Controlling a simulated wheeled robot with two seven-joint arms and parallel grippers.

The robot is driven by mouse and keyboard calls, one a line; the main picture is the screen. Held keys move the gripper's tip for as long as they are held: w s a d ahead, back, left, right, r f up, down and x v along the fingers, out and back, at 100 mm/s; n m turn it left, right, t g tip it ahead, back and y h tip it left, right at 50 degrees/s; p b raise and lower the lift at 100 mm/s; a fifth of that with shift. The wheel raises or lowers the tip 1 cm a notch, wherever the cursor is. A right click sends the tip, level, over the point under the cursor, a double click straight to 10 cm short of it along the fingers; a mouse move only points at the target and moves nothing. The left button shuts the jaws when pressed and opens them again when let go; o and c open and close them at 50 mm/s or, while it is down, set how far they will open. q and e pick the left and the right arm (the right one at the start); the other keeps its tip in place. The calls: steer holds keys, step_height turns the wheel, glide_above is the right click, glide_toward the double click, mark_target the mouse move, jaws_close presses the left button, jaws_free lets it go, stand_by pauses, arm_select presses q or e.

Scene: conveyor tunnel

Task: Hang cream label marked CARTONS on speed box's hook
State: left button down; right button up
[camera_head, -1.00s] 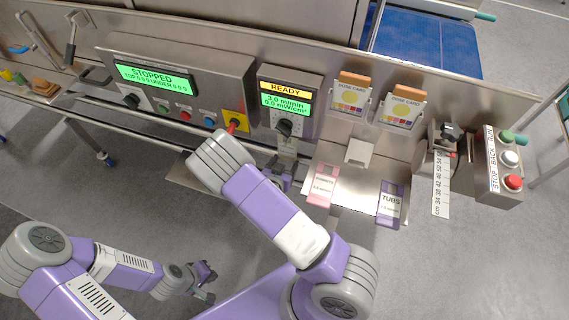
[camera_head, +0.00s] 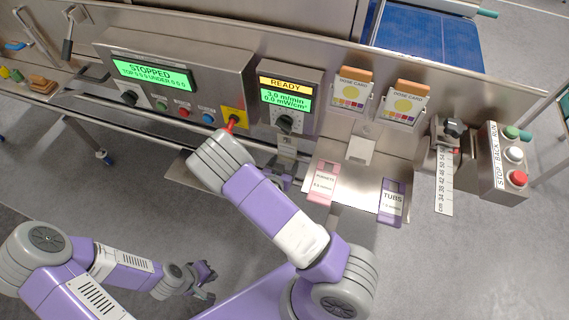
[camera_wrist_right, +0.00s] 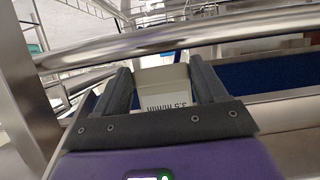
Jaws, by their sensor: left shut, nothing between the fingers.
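The speed box (camera_head: 290,97) stands on the steel panel, with READY and 3.0 m/min on its display and a black knob below. Its hook cannot be made out. My right gripper (camera_head: 281,180) is just below the box, partly hidden by my own arm. In the right wrist view my right gripper (camera_wrist_right: 165,90) is shut on the cream label (camera_wrist_right: 163,83), whose 3.5 m/min print shows upside down; the word CARTONS is not visible there. My left gripper (camera_head: 207,283) is shut and empty, low over the floor, away from the panel.
A pink label (camera_head: 322,183) and a purple TUBS label (camera_head: 392,203) lie on the steel shelf (camera_head: 352,196). Two dose cards (camera_head: 352,92) hang right of the box. A control box with STOPPED (camera_head: 165,88) is left. A ruler (camera_head: 444,185) and button box (camera_head: 505,160) stand right.

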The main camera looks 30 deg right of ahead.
steer(key=o, duration=0.5)
steer(key=shift+c, duration=0.2)
steer(key=p+v, duration=0.1)
steer(key=v, duration=0.6)
steer(key=shift+s+a, duration=0.2)
